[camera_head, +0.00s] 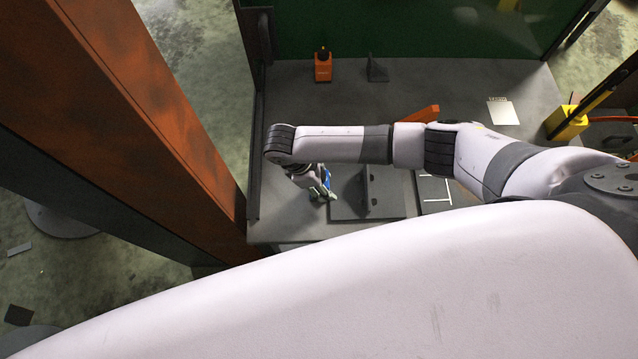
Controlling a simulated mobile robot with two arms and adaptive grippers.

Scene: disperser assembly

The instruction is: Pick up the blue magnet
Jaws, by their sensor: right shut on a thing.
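The blue magnet (326,179) shows as a small blue patch at my right gripper (325,196), left of the middle of the table. My right arm reaches in from the right and its gripper points down. The gripper is shut on the blue magnet; the fingers hide much of it. I cannot tell whether the magnet touches the table. My left gripper is not in view.
The grey table (420,85) holds a dark plate with an upright bracket (375,190) just right of my gripper. An orange block (323,68), a dark bracket (377,69) and a pale plate (502,112) stand farther back. An orange beam (150,120) rises at the left.

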